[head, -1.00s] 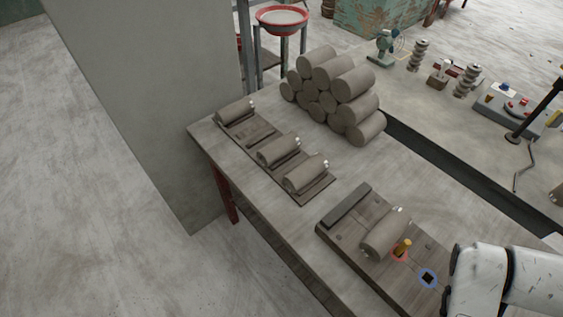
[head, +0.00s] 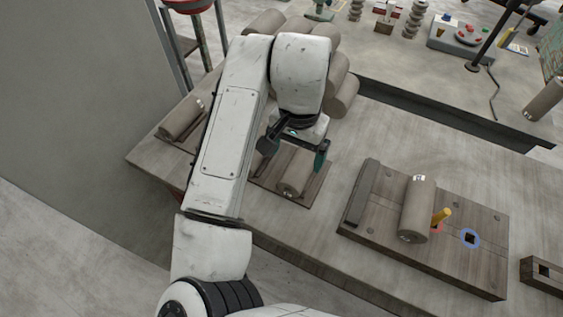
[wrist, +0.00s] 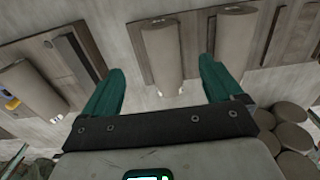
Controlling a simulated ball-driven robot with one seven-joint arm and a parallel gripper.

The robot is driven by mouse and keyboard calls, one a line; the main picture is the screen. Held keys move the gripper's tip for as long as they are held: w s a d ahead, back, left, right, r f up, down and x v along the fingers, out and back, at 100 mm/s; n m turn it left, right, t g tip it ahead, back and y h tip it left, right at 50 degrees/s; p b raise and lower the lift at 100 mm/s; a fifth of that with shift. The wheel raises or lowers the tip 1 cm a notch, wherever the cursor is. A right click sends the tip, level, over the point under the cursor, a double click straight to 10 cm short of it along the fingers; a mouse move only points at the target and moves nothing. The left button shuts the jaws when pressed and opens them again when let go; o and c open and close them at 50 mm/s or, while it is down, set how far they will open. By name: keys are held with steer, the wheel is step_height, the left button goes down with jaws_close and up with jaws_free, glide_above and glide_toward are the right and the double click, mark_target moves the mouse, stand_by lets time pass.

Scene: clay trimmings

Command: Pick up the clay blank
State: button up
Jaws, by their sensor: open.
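My gripper (head: 294,152) is open and empty, pointing down above a grey cylindrical clay blank (head: 294,178) on a dark wooden board (head: 318,190). In the wrist view this blank (wrist: 162,52) lies ahead, between the lines of the two green fingers (wrist: 160,88), with no contact visible. It is the blank in the row nearest the fixture. Another blank of the row (head: 181,119) shows left of my arm; one between is hidden by the arm in the head view but shows in the wrist view (wrist: 235,35).
A fixture board (head: 465,270) to the right holds another clay cylinder (head: 416,210), a raised strip (head: 361,192) and a yellow peg (head: 442,216). A pile of clay cylinders (head: 342,95) stands close behind my gripper. Bare tabletop (head: 335,165) lies between row and fixture.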

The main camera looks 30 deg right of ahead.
mark_target(294, 174)
steer(key=shift+a+f, duration=0.3)
steer(key=shift+f, duration=0.15)
step_height(294, 174, down, 4)
steer(key=shift+r, duration=0.2)
steer(key=shift+w+d+f, duration=0.1)
steer(key=shift+d+f, duration=0.05)
steer(key=shift+f, duration=1.45)
steer(key=shift+d+f, duration=0.1)
steer(key=shift+f, duration=1.45)
steer(key=shift+r, duration=0.1)
steer(key=c, duration=1.6)
